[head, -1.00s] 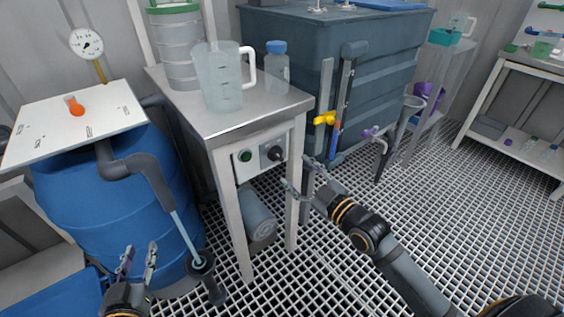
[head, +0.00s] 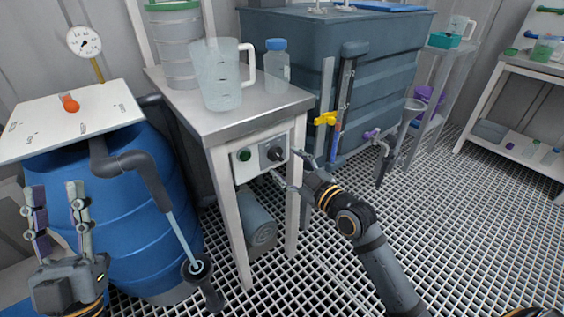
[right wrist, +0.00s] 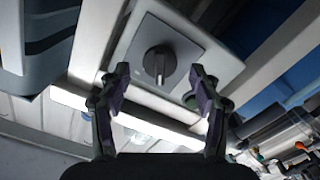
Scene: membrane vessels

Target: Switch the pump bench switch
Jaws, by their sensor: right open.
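The pump bench (head: 222,125) is a small steel table with a white control panel (head: 245,169) under its top. The panel carries a green button (head: 245,156) and a black rotary switch (head: 274,153) on a grey plate. In the right wrist view the switch knob (right wrist: 159,62) lies ahead, between and beyond the fingertips, not touched. My right gripper (head: 289,170) is open just in front of the panel; it also shows in the right wrist view (right wrist: 160,80). My left gripper (head: 55,205) is open and empty in front of the blue barrel.
A clear jug (head: 222,80) and a blue-capped bottle (head: 276,68) stand on the bench top. The blue barrel (head: 140,215) with a white board is at the left. A large grey-blue tank (head: 300,50) stands behind. Grating floor (head: 450,230) is clear at the right.

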